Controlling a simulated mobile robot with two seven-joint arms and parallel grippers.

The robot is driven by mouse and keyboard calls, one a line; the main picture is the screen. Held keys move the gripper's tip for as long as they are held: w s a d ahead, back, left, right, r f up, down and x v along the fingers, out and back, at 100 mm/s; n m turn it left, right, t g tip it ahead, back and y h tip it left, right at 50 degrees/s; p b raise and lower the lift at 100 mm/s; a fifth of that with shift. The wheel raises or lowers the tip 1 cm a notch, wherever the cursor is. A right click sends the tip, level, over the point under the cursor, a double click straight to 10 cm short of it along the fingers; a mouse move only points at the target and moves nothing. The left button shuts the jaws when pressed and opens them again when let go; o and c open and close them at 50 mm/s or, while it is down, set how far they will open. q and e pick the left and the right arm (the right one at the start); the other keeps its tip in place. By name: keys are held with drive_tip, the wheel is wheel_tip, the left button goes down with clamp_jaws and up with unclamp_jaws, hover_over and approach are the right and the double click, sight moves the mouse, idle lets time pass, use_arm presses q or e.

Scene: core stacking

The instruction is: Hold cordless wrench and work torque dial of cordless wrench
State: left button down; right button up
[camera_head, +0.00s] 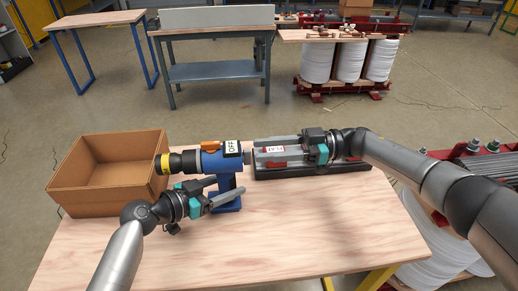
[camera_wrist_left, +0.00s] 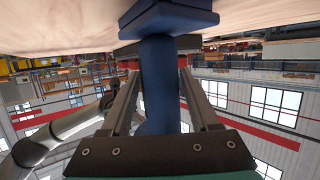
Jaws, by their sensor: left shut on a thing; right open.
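The cordless wrench (camera_head: 212,161) stands upright on the table, blue with an orange part on top, a white OFF label and a black, yellow-ringed end pointing left. My left gripper (camera_head: 230,187) is shut on its blue handle; the left wrist view shows the handle (camera_wrist_left: 158,85) between the fingers, with the base beyond. My right gripper (camera_head: 259,152) is open, its fingers pointing left at the wrench's right end. A small grey part (camera_head: 250,156) shows there, close to the right fingertips. I cannot tell for certain which part is the torque dial, or whether the right fingers touch the wrench.
An open cardboard box (camera_head: 88,187) stands on the left of the wooden table (camera_head: 290,225), close to the wrench's black end. A dark tray (camera_head: 345,168) with red and white parts lies under my right gripper. The front of the table is clear.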

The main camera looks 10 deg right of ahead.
drive_tip(key=shift+a, duration=1)
clamp_jaws()
